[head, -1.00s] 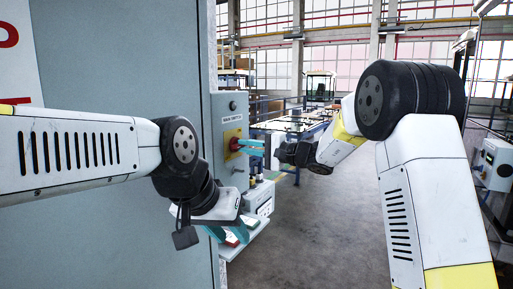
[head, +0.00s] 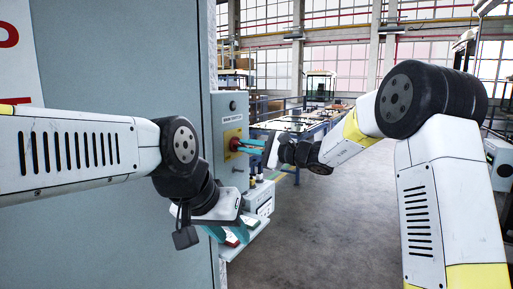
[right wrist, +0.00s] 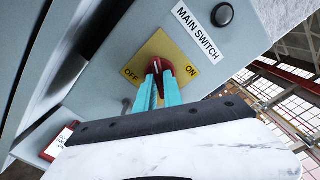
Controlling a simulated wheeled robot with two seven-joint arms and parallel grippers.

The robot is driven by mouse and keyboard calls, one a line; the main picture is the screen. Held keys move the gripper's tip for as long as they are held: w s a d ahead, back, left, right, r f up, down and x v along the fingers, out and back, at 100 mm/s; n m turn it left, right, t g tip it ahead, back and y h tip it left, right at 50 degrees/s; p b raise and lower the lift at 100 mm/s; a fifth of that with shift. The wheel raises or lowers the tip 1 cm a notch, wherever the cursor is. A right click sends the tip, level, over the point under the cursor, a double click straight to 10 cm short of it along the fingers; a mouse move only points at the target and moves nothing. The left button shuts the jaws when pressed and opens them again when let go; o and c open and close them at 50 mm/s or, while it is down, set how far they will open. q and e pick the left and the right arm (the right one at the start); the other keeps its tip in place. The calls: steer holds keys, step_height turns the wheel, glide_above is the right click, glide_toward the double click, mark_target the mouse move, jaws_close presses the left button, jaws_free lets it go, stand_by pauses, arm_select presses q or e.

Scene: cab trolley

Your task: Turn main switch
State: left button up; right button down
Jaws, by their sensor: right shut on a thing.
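The main switch is a red knob (right wrist: 167,76) on a yellow plate (right wrist: 183,50) marked OFF and ON, under a MAIN SWITCH label. In the head view the knob (head: 234,144) sits on the grey box at the cabinet's edge. My right gripper (right wrist: 158,84) is shut on the knob, one teal finger on each side. It also shows in the head view (head: 246,146). The fingers partly hide the knob, and I cannot tell its exact setting. My left gripper (head: 228,235) is low by the shelf, its teal fingers apart.
A large grey cabinet (head: 110,65) fills the left. Below the switch, a small shelf (head: 252,232) carries a grey device (head: 260,196) close to my left gripper. A black round button (right wrist: 223,14) is beside the label. Floor to the right is clear.

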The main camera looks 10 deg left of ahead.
steer(key=m, duration=1.1)
steer(key=shift+m, duration=0.3)
steer(key=shift+f, duration=0.1)
stand_by(0.3)
steer(key=c, duration=1.5)
jaws_free()
steer(key=shift+o, duration=0.2)
steer(key=shift+d, duration=0.15)
steer(key=v, duration=0.7)
steer(key=shift+s+d, duration=0.15)
steer(key=shift+d, duration=0.1)
